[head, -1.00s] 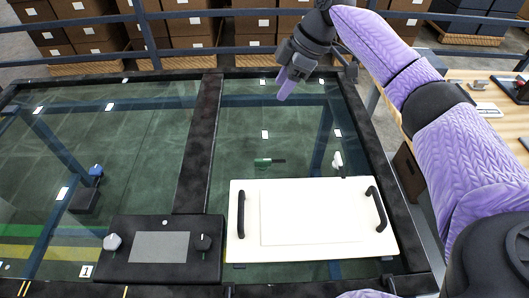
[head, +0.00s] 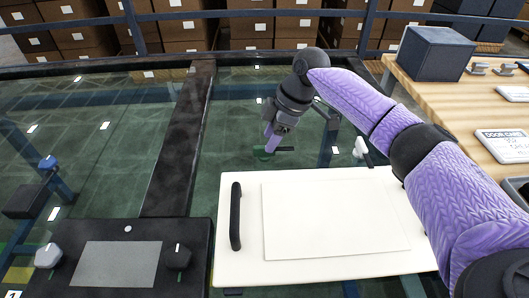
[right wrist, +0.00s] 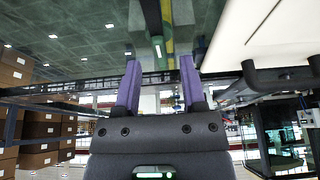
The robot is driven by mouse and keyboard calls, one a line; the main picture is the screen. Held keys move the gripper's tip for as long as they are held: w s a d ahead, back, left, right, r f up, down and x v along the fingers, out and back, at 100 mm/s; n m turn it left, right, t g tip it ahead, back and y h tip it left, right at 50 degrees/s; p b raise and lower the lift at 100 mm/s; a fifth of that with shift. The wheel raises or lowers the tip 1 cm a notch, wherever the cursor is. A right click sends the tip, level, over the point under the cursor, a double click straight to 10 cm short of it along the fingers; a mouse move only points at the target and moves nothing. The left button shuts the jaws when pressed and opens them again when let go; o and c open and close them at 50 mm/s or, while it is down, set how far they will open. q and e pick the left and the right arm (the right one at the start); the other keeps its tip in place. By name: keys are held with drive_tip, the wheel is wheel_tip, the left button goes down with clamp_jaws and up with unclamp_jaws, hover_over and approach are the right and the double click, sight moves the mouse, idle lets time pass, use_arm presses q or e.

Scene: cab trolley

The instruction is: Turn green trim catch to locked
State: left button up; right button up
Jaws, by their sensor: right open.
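The green trim catch (head: 262,154) lies on the glass panel just beyond the white board, with a dark lever pointing right. My right gripper (head: 268,143) is right at the catch in the head view and partly covers it. In the right wrist view the two purple fingers of my right gripper (right wrist: 158,64) are apart. The green catch (right wrist: 158,42) shows in line with the gap between them. I cannot tell whether the fingers touch it. My left gripper is not in view.
A white board (head: 235,265) with a black handle (head: 235,216) lies in front. A white catch (head: 361,147) stands to the right. A dark control box (head: 195,240) with knobs is at front left. A wooden table (head: 440,100) with a dark box (head: 432,55) is at right.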

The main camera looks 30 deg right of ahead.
drive_tip(key=b+x, duration=0.1)
drive_tip(key=x, duration=0.2)
drive_tip(key=shift+f, duration=0.1)
clamp_jaws()
